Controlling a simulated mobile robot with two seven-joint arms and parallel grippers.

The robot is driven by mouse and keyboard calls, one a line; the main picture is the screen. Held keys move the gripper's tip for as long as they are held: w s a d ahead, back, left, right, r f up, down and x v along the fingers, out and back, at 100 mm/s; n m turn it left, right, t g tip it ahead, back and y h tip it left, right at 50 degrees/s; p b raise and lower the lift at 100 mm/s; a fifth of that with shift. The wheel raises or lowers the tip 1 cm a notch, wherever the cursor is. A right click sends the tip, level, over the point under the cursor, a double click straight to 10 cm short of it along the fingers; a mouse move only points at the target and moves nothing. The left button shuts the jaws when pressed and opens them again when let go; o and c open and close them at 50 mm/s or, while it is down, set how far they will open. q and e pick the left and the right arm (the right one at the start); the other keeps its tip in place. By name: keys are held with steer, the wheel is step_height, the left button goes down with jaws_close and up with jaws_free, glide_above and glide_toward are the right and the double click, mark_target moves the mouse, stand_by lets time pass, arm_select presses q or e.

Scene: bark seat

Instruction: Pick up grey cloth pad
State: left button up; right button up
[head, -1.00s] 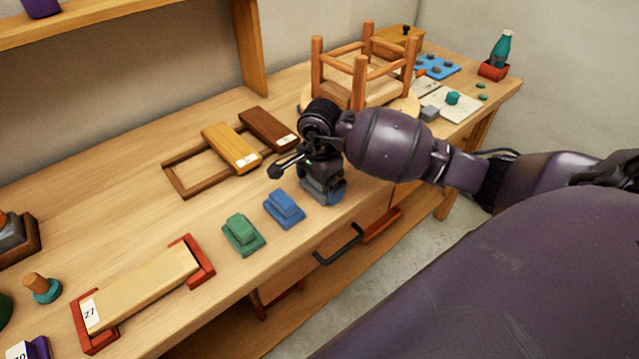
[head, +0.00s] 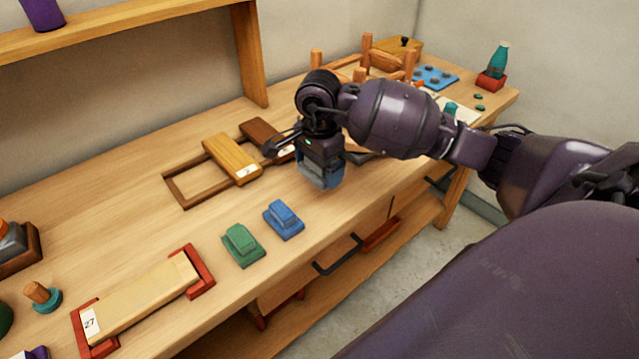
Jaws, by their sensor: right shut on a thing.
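My right gripper (head: 321,163) is shut on the grey cloth pad (head: 318,181), over the front part of the bench. Only a grey-blue lower part of the pad shows under the jaws; the gripper hides the rest. The pad appears to be held a little above the bench top. My left gripper is not in view.
A blue pad (head: 284,219) and a green pad (head: 242,245) lie on the bench (head: 135,222) to the left. A dark wooden frame (head: 186,198) with a yellow-brown block (head: 232,160) lies behind them. An upturned stool (head: 372,52) stands behind my right arm.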

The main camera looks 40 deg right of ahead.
step_height(320, 180, up, 12)
steer(key=shift+f, duration=0.1)
